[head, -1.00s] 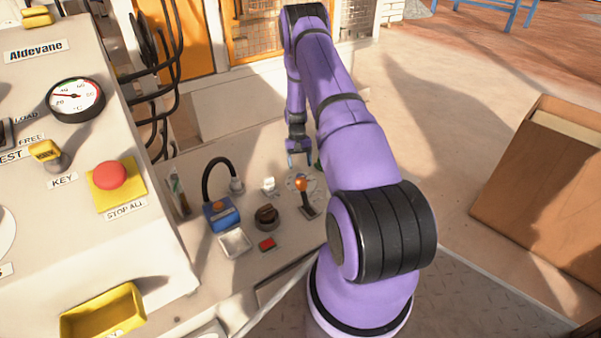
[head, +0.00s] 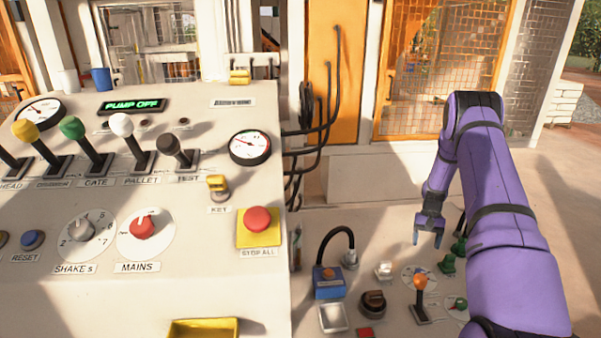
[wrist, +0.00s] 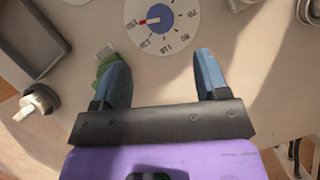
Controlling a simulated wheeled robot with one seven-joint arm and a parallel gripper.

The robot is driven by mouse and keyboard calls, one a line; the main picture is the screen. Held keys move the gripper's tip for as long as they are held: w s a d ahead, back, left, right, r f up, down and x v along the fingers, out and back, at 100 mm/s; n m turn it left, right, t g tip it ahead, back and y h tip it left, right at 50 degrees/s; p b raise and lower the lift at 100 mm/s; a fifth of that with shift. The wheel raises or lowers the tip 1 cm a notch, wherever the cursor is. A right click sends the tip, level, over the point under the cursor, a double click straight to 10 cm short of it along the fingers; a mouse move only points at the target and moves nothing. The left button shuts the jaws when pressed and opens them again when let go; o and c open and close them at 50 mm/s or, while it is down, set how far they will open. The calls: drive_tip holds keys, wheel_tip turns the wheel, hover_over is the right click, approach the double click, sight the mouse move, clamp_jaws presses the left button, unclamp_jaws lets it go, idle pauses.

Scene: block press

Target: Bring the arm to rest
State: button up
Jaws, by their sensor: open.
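My purple arm stands at the right of the head view, bent at the elbow, with the forearm hanging down. My gripper (head: 429,236) points down above the low side bench. In the wrist view my gripper (wrist: 160,80) has its two blue fingers apart with nothing between them. Beyond the fingertips lies a white dial (wrist: 165,25) with a blue knob and a red pointer. A green thing (wrist: 104,65) shows partly behind the left finger, and I cannot tell whether they touch.
The control panel (head: 120,225) fills the left, with levers, a red stop button (head: 257,221) and a key switch (head: 218,187). An orange-knobbed lever (head: 420,298), a blue box (head: 328,283) and a black rotary knob (head: 373,303) stand on the bench. Black hooks (head: 325,140) jut out behind.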

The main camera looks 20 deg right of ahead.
drive_tip(key=a+r+n+t+h, duration=0.1)
drive_tip(key=a+r, duration=0.6)
drive_tip(key=r, duration=0.5)
drive_tip(key=s+a+r+n+t+h, duration=0.15)
drive_tip(key=a+r, duration=0.45)
drive_tip(key=r, duration=0.6)
drive_tip(key=a+r+n+t, duration=0.1)
drive_tip(key=a+r, duration=0.6)
drive_tip(key=r, duration=0.6)
drive_tip(key=s+a+r+n+t, duration=0.2)
drive_tip(key=s+a+r+t, duration=0.1)
drive_tip(key=s+a+r, duration=0.85)
drive_tip(key=s+a+n+t, duration=0.1)
drive_tip(key=s+a, duration=0.2)
drive_tip(key=s, duration=0.5)
drive_tip(key=s+a+t, duration=0.1)
drive_tip(key=s+a, duration=0.2)
drive_tip(key=s, duration=0.5)
drive_tip(key=shift+s+a+f+n+t, duration=0.15)
drive_tip(key=shift+s+f+n+t, duration=0.05)
drive_tip(key=shift+f+n+t, duration=0.15)
